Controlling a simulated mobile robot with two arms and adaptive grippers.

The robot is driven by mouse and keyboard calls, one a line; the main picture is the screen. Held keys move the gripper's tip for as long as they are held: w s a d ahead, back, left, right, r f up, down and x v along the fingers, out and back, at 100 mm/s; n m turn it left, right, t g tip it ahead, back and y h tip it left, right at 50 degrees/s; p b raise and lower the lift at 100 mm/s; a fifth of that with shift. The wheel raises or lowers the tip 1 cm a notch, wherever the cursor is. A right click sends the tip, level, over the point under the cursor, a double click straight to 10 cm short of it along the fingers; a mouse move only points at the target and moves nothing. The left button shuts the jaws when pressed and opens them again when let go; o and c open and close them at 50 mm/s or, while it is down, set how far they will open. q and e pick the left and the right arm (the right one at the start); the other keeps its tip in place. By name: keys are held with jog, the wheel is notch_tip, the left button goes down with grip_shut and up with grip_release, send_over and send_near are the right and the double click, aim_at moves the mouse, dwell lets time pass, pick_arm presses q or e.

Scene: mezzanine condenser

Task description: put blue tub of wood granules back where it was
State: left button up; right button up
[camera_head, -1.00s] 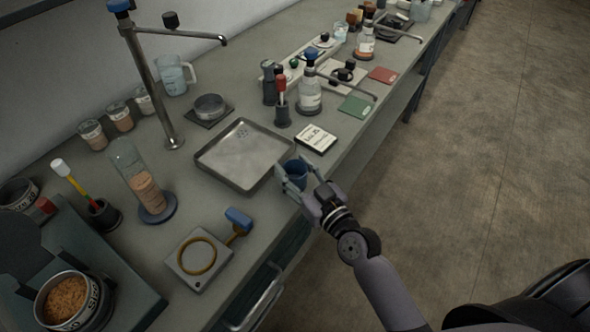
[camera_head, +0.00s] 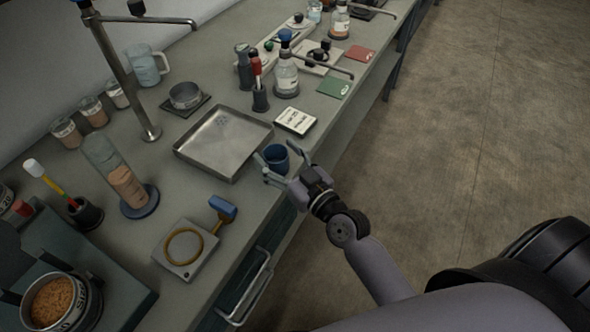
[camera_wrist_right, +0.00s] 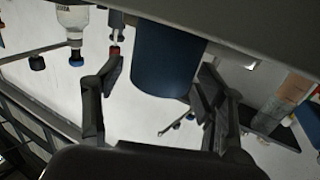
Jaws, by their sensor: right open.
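The blue tub (camera_head: 275,160) stands on the bench near its front edge, just right of the metal tray's near corner. My right gripper (camera_head: 279,160) is open, with its fingers reaching to either side of the tub. The tub also shows in the right wrist view (camera_wrist_right: 165,60), between the spread fingers, with a gap visible on each side. I cannot see the granules inside it. My left gripper is out of view.
A metal tray (camera_head: 222,143) lies left of the tub and a white labelled box (camera_head: 296,121) behind it. A blue-handled tool (camera_head: 222,212) and a square plate with a ring (camera_head: 185,248) lie nearer. Open floor lies to the right.

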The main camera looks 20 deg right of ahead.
jog(key=b+v, duration=0.2)
jog(key=v, duration=0.9)
jog(key=s+d+f+g+h, duration=0.1)
jog(key=s+d+f+g, duration=0.2)
jog(key=f, duration=1.4)
jog(key=s+f+g+h, duration=0.2)
jog(key=f+g, duration=0.2)
jog(key=f, duration=1.4)
jog(key=s+d+f+g, duration=0.1)
jog(key=s+f+g, duration=0.3)
jog(key=s+f, duration=0.6)
jog(key=s+d+f+g+h, duration=0.1)
jog(key=s+f+g, duration=0.4)
jog(key=s+f, duration=0.6)
jog(key=s, duration=0.5)
jog(key=shift+s+d+f+m+h, duration=0.25)
jog(key=shift+s+f+m+h, duration=0.05)
jog(key=shift+s, duration=0.1)
